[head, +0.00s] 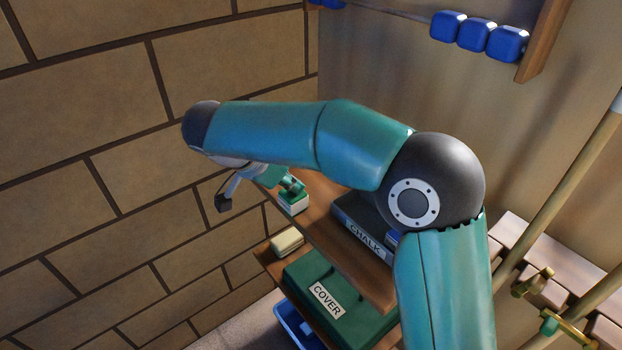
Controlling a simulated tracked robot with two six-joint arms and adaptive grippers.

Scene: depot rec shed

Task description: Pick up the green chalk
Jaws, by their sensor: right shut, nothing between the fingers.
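My right arm reaches across from the lower right. My left gripper is out of view.
Below, a lower shelf holds a green case labelled COVER (305,275) and a cream block (288,240). A blue bin (290,322) is underneath. A brick wall (90,150) bounds the left. Wooden poles (570,190) lean at right; blue beads (475,34) hang on a rod above.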

